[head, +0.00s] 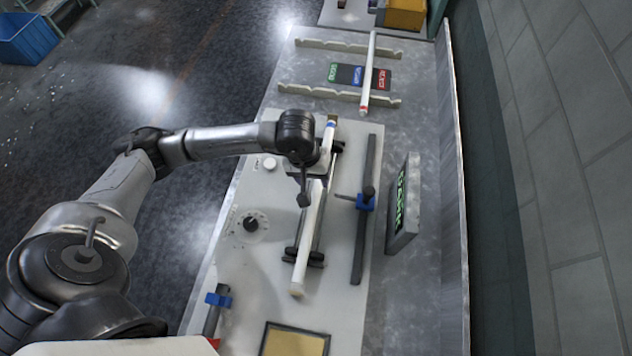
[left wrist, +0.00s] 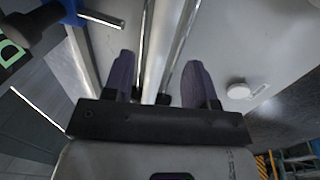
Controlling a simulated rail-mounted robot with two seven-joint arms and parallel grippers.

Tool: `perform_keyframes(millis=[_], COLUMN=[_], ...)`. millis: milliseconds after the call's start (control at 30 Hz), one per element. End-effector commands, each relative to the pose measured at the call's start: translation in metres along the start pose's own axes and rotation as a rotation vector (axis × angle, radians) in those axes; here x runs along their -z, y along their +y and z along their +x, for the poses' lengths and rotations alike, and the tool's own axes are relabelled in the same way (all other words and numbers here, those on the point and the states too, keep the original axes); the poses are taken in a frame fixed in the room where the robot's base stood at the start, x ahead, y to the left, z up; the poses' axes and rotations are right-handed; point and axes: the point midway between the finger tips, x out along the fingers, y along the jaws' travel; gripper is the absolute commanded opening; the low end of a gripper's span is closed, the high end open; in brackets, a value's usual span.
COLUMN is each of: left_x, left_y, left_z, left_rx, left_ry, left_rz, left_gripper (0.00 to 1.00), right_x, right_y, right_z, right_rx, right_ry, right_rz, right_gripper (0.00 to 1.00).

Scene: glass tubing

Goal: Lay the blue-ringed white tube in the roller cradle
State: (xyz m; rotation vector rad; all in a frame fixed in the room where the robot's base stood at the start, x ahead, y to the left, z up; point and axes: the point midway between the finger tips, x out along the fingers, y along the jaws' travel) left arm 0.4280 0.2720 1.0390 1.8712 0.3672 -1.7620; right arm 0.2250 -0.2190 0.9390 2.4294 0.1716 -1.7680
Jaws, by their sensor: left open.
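The white tube (head: 309,230) with a blue ring near its far end lies lengthwise along the roller cradle (head: 317,257), and appears to rest on it. Its middle is partly hidden by my left gripper. My left gripper (head: 312,181) is over the middle of the tube and cradle. In the left wrist view, the fingers of my left gripper (left wrist: 158,85) are apart, one on each side of the tube (left wrist: 160,45) and the shiny cradle rods (left wrist: 182,45). I cannot tell whether they touch the tube. My right gripper is not in view.
A red-ringed white tube (head: 369,70) lies across a notched rack (head: 338,94) at the back. A knob (head: 250,223) is at left.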

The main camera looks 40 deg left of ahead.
Motion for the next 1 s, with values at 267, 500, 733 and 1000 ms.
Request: perform_keyframes(millis=[267,500,733,1000], left_x=[0.001,0.000,0.000,0.000], left_y=[0.000,0.000,0.000,0.000], left_z=[-0.051,-0.076,-0.083,-0.083], left_rx=[-0.001,-0.001,-0.001,-0.001], left_ry=[0.005,0.001,0.001,0.000], left_rz=[0.002,0.001,0.000,0.000], left_gripper=[0.52,0.52,0.52,0.52], right_x=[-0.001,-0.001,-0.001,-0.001], right_y=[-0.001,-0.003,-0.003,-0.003], right_z=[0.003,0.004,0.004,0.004], right_rx=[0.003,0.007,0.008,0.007], right_ry=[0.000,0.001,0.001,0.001], right_rz=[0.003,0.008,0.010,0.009], right_gripper=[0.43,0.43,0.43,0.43])
